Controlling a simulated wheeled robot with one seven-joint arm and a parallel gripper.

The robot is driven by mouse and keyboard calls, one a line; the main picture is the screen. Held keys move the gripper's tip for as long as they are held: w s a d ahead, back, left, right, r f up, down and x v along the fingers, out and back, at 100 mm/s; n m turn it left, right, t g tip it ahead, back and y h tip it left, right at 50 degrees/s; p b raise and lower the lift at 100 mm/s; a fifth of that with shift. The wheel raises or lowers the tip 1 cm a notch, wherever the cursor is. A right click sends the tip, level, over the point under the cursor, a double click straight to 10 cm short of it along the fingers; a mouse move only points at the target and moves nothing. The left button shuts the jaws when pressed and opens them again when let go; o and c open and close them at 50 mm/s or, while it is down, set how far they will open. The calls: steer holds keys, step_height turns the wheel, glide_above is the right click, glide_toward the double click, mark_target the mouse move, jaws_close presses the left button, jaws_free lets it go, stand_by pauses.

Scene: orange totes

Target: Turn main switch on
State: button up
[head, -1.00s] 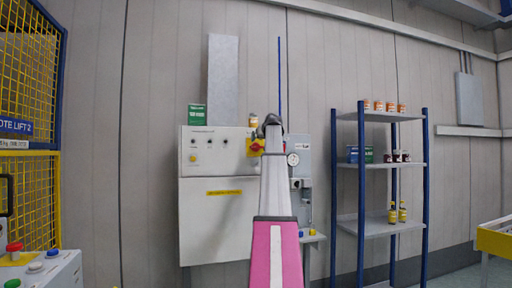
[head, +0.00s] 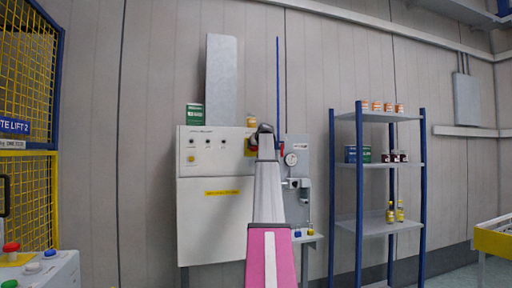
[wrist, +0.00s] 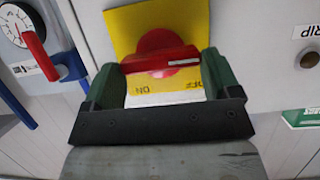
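The main switch is a red rotary handle (wrist: 160,60) on a yellow plate (wrist: 126,24) on the grey cabinet (head: 208,215). In the wrist view the handle lies nearly level across the picture, and the lettering "ON" on the plate is upside down. My gripper (wrist: 160,75) is at the switch, its two green fingers apart on either side of the handle's ends. I cannot tell whether they touch it. In the head view my gripper (head: 264,130) and arm hide most of the switch; a bit of its yellow plate (head: 248,148) shows.
A round gauge (head: 290,159) is right of the switch; it also shows with a red lever (wrist: 42,55) in the wrist view. A green box (head: 195,114) and a small jar (head: 251,120) stand on the cabinet. A shelf rack (head: 375,223) stands to the right.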

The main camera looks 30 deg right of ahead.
steer(key=shift+m, duration=0.3)
steer(key=shift+s+d+f+m+t+y, duration=0.15)
steer(key=shift+m+t+y, duration=0.75)
steer(key=shift+m, duration=1.25)
steer(key=shift+w+d+f+m+t+y, duration=0.1)
steer(key=shift+d+f+m+t+y, duration=0.2)
steer(key=shift+m+t+y, duration=1.2)
steer(key=shift+s+d+f+m+y, duration=0.15)
steer(key=shift+m+y, duration=0.35)
steer(key=shift+m, duration=2.25)
steer(key=o, duration=0.8)
